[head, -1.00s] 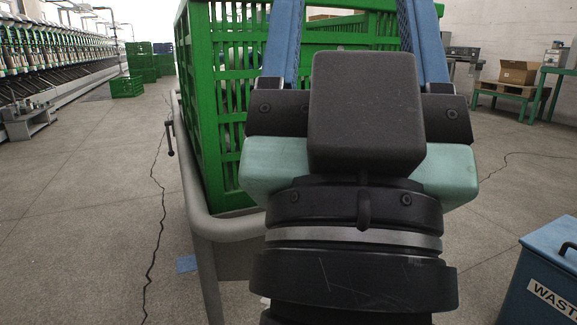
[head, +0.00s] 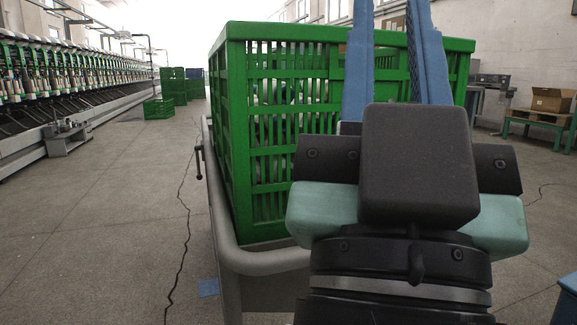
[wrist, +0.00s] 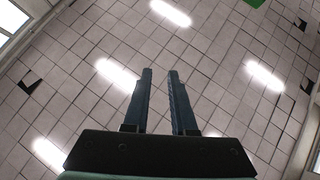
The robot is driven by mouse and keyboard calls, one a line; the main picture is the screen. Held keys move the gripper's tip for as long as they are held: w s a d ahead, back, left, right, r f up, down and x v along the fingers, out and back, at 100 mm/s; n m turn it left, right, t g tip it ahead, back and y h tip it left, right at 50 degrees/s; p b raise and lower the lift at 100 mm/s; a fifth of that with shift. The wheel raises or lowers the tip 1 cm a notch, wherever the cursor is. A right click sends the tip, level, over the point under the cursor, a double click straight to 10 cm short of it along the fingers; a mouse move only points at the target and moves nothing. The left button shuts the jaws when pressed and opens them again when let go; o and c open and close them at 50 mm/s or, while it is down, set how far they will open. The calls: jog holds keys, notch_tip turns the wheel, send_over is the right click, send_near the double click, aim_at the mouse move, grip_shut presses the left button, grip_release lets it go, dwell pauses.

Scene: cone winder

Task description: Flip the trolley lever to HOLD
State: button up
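The trolley (head: 262,262) is a grey tubular frame carrying a green slatted crate, and it stands in the middle of the head view. A small dark lever (head: 198,162) hangs down on the outer left side of its rail. Its markings are too small to read. My gripper (wrist: 160,72) points upward in front of the crate, to the right of the lever and clear of it. Its two blue fingers are apart with nothing between them.
The green crate (head: 290,130) fills the trolley and my arm hides its right part. A long winding machine (head: 60,90) runs along the left. Green crates (head: 172,88) stand far back. A blue bin (head: 568,300) shows at the right edge. The floor left of the trolley is clear.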

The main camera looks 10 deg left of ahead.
notch_tip(320, 180, up, 30)
jog(key=p, duration=2.8)
jog(key=shift+f+p, duration=0.2)
jog(key=shift+p, duration=0.15)
grip_shut()
jog(key=shift+f, duration=0.15)
jog(key=shift+w+a, duration=0.1)
